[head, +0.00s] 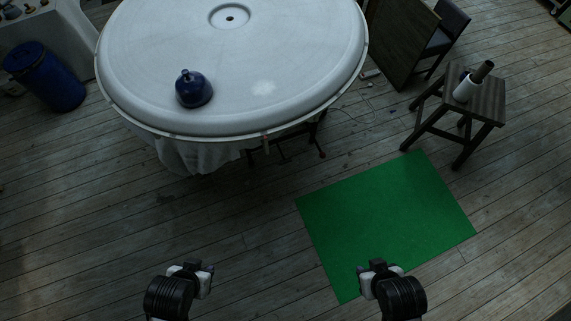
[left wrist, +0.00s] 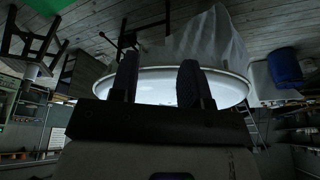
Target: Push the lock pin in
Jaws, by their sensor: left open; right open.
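I cannot make out a lock pin for certain in either view. My left gripper (head: 195,268) is at the bottom left of the head view, over the wood floor and away from the round table. In the left wrist view its two dark fingers stand apart with nothing held between them (left wrist: 158,80). My right gripper (head: 380,267) is over the near edge of the green mat, also open, with nothing visible in it. A dark blue lidded pot (head: 194,90) stands on the large round white table (head: 300,60).
A wooden stool (head: 488,100) at the right holds a white cylinder (head: 464,91) and a brown rod-like thing (head: 482,71). A green mat (head: 390,215) lies on the floor. A blue barrel (head: 45,75) stands at the left.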

